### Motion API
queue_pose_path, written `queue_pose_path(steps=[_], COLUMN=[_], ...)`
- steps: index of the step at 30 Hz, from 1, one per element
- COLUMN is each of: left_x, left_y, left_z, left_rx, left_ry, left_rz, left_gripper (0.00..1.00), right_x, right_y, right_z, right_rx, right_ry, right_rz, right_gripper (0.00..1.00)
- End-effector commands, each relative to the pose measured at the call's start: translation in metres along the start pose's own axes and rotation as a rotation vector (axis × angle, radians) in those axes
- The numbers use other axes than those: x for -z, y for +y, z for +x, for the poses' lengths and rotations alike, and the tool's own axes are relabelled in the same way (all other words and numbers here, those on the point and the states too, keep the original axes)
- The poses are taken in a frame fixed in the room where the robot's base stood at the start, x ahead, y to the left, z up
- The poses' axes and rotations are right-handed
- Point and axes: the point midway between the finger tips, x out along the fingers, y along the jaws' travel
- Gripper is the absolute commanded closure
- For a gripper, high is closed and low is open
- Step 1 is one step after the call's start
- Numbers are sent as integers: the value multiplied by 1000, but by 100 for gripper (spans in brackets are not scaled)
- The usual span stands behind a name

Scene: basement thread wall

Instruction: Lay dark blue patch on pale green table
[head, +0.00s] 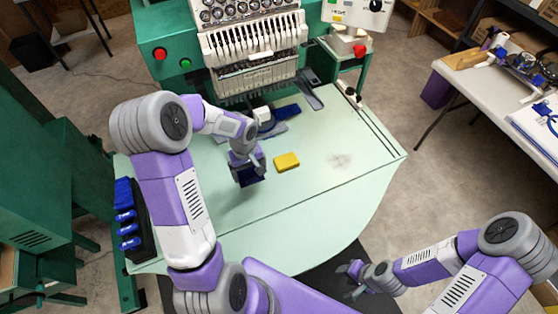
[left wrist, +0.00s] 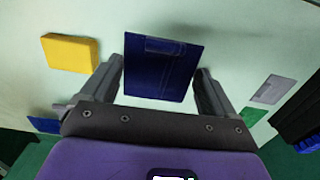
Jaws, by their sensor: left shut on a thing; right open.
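The dark blue patch (left wrist: 162,70) is between the two fingers of my left gripper in the left wrist view. In the head view the patch (head: 250,178) hangs under my left gripper (head: 246,163), which is shut on it. The patch is over the pale green table (head: 320,195); a dark shadow lies on the table below it. Whether its lower edge touches the table I cannot tell. My right gripper (head: 353,270) is open and empty, low over the dark floor mat in front of the table's edge.
A yellow block (head: 286,161) lies right of my left gripper. Another dark blue piece (head: 286,112) lies near the embroidery machine (head: 255,45) at the back. A dark rack of blue items (head: 126,215) stands at the table's left edge. The table's front and right are clear.

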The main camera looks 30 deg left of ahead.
Motion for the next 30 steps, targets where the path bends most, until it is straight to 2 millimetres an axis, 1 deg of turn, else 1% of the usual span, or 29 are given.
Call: queue_pose_path(steps=[3,6,9,14,19,22,30], left_x=[0,0,1,1,1,2,2], left_y=[-2,-2,-2,-2,-2,-1,-1], left_z=[25,44,56,66,91,98,98], left_rx=[4,3,3,2,4,1,1], left_ry=[-7,-6,-4,-4,-5,-3,-2], left_rz=[-8,-5,-4,-6,-3,-4,-3], left_gripper=[39,39,39,39,39,39,39], right_x=[-1,-1,0,0,0,0,0], right_y=[3,4,5,6,8,8,9], right_z=[6,10,12,14,20,21,22], right_rx=[0,-1,-1,-1,0,0,0], right_ry=[-3,-3,-3,-2,-2,-1,-1], right_rz=[1,1,1,1,1,1,1], right_gripper=[57,57,57,57,57,57,57])
